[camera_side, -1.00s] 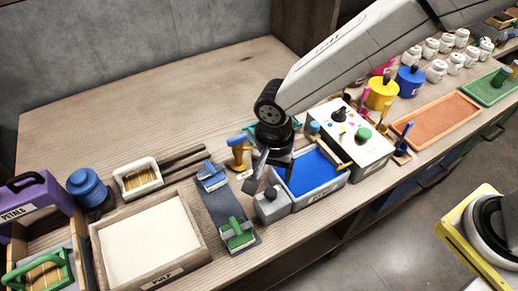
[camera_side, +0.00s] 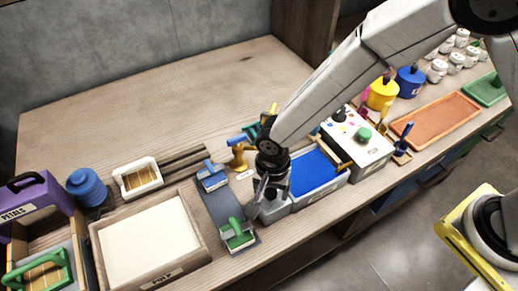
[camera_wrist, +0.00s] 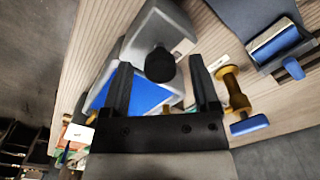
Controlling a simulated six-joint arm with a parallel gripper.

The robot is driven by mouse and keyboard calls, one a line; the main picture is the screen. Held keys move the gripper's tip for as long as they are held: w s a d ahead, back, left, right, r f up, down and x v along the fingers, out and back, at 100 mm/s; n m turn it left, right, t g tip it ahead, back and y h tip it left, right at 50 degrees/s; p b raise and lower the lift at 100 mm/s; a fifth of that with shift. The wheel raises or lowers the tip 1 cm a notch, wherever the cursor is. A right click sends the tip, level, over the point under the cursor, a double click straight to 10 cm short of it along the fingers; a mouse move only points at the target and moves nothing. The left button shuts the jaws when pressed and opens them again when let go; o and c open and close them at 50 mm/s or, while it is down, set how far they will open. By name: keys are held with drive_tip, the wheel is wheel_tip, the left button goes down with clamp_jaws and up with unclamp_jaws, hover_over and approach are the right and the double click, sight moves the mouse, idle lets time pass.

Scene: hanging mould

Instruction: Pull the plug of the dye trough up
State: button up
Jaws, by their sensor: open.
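The dye trough (camera_side: 316,172) is a grey tub of bright blue dye; its blue surface also shows in the wrist view (camera_wrist: 150,96). A grey block (camera_wrist: 150,28) stands at the trough's left end in the side view. A round black knob (camera_wrist: 160,66), which looks like the plug's grip, sits on that block. My gripper (camera_side: 264,200) is over the block, pointing down, and hides the knob in the side view. In the wrist view my gripper (camera_wrist: 160,72) is open, with one finger on each side of the knob. I see gaps between knob and fingers; I cannot tell their height difference.
A dark mat with a green-handled tool (camera_side: 238,234) and a blue-handled tool (camera_side: 212,176) lies left of my gripper. A yellow-brown stamp-like tool (camera_wrist: 232,90) stands close by. A white box with knobs (camera_side: 355,145) is right of the trough. The wooden table behind is clear.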

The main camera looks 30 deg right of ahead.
clamp_jaws()
idle(1.4)
